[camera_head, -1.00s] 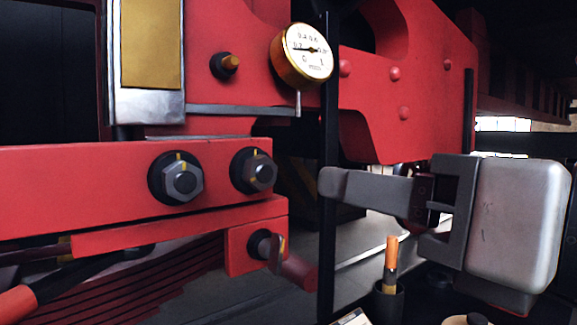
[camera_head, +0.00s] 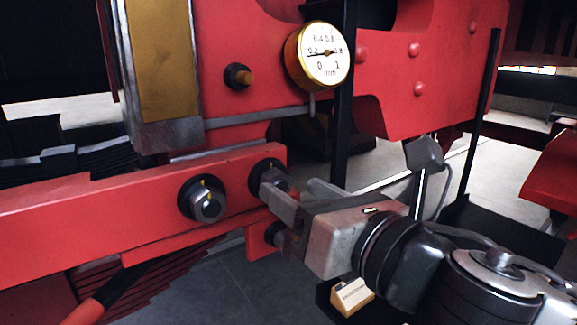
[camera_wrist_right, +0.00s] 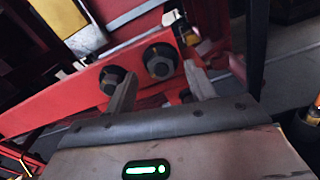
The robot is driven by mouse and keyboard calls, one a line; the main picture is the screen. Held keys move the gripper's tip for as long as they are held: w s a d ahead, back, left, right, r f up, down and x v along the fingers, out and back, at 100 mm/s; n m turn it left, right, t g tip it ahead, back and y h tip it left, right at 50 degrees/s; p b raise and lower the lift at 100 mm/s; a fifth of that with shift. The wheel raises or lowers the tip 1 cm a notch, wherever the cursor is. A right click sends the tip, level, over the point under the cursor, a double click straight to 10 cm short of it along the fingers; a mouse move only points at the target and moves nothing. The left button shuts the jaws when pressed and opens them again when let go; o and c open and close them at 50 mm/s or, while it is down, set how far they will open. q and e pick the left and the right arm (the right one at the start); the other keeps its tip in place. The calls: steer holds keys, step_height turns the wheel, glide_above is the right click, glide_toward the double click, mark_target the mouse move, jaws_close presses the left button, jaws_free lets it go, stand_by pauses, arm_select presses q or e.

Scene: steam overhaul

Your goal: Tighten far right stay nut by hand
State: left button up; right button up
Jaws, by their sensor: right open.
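The right stay nut (camera_head: 270,177), a grey hex nut on a black washer with a yellow mark, sits at the right end of the red beam (camera_head: 100,210). A similar left stay nut (camera_head: 207,202) sits beside it. My right gripper (camera_head: 288,187) is open and close in front of the right nut; one finger partly covers the nut. In the right wrist view the right nut (camera_wrist_right: 160,62) appears between the two open fingers (camera_wrist_right: 160,72), and the left nut (camera_wrist_right: 112,78) is beside the left finger. I cannot tell if a finger touches the nut. My left gripper is out of view.
A black upright post (camera_head: 342,120) stands behind my right gripper. A small wooden sign block (camera_head: 352,297) lies below my right wrist. A lower red bracket (camera_head: 258,238) is partly hidden behind the gripper.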

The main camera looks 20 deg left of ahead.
steer(key=shift+x, duration=1.45)
steer(key=c, duration=1)
